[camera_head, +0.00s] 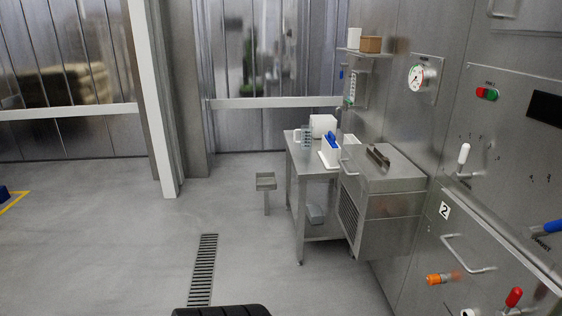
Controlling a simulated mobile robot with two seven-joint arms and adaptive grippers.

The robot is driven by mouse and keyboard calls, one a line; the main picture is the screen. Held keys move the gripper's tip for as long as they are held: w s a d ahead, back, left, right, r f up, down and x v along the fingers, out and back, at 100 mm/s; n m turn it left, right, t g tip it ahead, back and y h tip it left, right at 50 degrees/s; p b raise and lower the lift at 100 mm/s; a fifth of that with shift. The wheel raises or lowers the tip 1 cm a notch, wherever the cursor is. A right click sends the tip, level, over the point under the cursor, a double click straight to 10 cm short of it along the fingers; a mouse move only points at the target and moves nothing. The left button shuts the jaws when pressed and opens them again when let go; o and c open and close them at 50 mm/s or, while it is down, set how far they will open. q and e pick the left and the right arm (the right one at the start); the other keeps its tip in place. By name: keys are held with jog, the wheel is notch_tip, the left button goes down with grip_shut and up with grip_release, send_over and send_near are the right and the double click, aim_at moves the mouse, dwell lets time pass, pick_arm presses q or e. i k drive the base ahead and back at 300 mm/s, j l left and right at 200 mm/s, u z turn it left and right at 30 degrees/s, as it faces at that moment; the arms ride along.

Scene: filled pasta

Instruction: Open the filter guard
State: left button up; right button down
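No part is clearly labelled as the filter guard. A steel box (384,203) stands out from the right wall, with a dark handle on its top. Its left face carries a louvred panel (348,219), which looks closed, and a thin bar handle (349,157) shows near its upper left edge. Lower on the right wall, a panel marked with a "2" (445,210) has a bar handle (466,256); it looks flush with the wall. I cannot tell which of these is the guard. Neither of my grippers is in view.
A steel side table (304,170) holding white containers stands left of the box. A small tray on a post (266,182) stands on the floor. Levers (464,156) and knobs (514,297) jut from the right wall. The floor around the drain grate (203,268) is open.

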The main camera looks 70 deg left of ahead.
aim_at(402, 174)
jog(key=u, duration=1.75)
jog(key=i, duration=0.2)
